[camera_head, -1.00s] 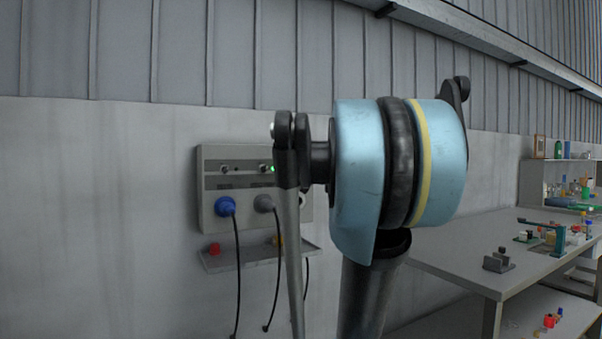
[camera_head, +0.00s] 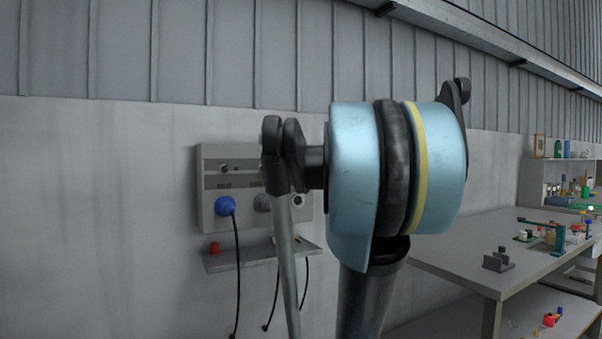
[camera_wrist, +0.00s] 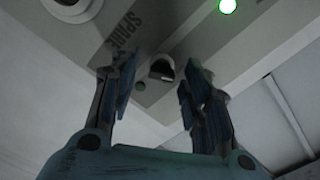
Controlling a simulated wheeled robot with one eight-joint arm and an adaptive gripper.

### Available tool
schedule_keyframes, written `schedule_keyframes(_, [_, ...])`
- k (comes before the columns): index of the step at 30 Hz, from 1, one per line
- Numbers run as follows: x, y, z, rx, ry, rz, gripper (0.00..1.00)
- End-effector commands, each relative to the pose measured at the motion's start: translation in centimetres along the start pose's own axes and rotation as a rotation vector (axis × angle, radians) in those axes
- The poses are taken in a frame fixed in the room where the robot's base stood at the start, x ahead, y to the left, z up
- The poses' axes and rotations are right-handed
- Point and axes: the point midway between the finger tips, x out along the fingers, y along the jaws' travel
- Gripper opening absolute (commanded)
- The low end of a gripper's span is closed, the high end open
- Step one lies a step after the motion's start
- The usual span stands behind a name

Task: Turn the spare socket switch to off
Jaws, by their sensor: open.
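The grey socket panel (camera_head: 212,165) is on the wall in the head view, its right part largely covered by my arm. In the wrist view, the panel face shows the label SPARE (camera_wrist: 126,34) and a small dark switch knob (camera_wrist: 161,69). My gripper (camera_wrist: 160,74) is open, with one finger on each side of the knob in the picture. The depth gap and any contact cannot be told. In the head view my gripper is hidden behind my arm.
A blue plug (camera_head: 225,206) and a grey plug (camera_head: 262,203) with hanging cables are in the panel. A narrow shelf (camera_head: 240,260) below carries a red item (camera_head: 214,248). A bright green light (camera_wrist: 228,6) shows in the wrist view. A workbench (camera_head: 450,265) stands right.

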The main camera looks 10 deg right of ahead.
Motion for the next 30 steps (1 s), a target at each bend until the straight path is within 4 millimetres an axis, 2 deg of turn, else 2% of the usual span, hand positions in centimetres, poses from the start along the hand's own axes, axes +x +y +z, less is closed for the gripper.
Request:
schedule_keyframes(18, [-8.2,0.2,0.1,-0.001,0.003,0.003,0.43])
schedule_keyframes(24, [-9.9,0.2,0.0,-0.001,0.002,0.003,0.43])
schedule_keyframes(30, [-10.7,0.2,0.1,-0.002,0.001,0.002,0.43])
